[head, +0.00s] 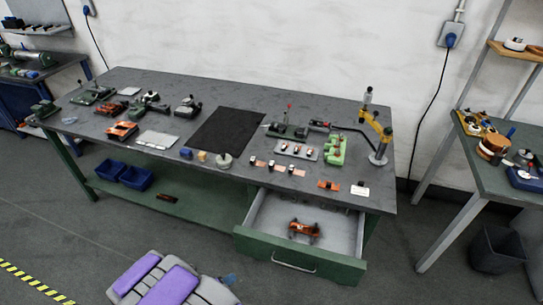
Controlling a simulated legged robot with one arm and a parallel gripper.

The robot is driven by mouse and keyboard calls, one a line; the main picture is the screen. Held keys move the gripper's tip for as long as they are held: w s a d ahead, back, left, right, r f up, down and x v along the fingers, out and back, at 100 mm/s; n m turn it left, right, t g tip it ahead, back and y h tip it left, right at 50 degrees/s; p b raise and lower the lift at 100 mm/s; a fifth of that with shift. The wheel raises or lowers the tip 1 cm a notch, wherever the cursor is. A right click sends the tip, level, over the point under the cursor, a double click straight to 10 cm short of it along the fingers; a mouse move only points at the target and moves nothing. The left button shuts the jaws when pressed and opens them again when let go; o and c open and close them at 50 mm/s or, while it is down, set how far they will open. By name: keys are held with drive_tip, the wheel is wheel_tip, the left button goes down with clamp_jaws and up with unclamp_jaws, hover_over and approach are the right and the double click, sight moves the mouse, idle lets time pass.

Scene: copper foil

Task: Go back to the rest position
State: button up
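My gripper is not in view, and I cannot see what it holds, if anything. The grey workbench (225,92) stands in front of me with many small tools and parts on it. Its drawer (262,243) is pulled open at the right front. An orange and dark item (303,230) lies inside the drawer. A black mat (228,132) lies on the middle of the bench top.
A yellow jointed stand (372,120) rises at the bench's right end. Blue bins (137,178) sit on the lower shelf. A second table (487,180) and a dark waste bin (497,250) stand at right. The floor in front is mostly clear.

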drive_tip(key=w+a+r+m+g+y, duration=0.1)
drive_tip(key=w+a+r+y, duration=0.2)
drive_tip(key=a+r, duration=0.15)
drive_tip(key=w+a+r+m+g+y, duration=0.1)
drive_tip(key=w+a+r+g+y, duration=0.15)
drive_tip(key=r, duration=0.35)
drive_tip(key=s+d+r+g+y, duration=0.1)
drive_tip(key=d+r+y, duration=0.1)
drive_tip(key=r, duration=0.6)
drive_tip(key=s+d+r+g+y, duration=0.1)
drive_tip(key=d+r+y, duration=0.15)
drive_tip(key=r, duration=0.55)
drive_tip(key=s+d+r+m+g+h, duration=0.1)
drive_tip(key=s+d+r, duration=0.3)
drive_tip(key=s+d, duration=0.4)
drive_tip(key=s+d+r+m+g+h, duration=0.2)
drive_tip(key=s+d+r, duration=0.1)
drive_tip(key=s+d, duration=0.6)
drive_tip(key=s+d+r+m+g+h, duration=0.1)
drive_tip(key=s+d+r, duration=0.3)
drive_tip(key=s+d, duration=0.5)
drive_tip(key=d+m+h, duration=0.1)
drive_tip(key=d, duration=0.5)
drive_tip(key=shift+r+m+g, duration=0.3)
drive_tip(key=shift+r+g, duration=0.05)
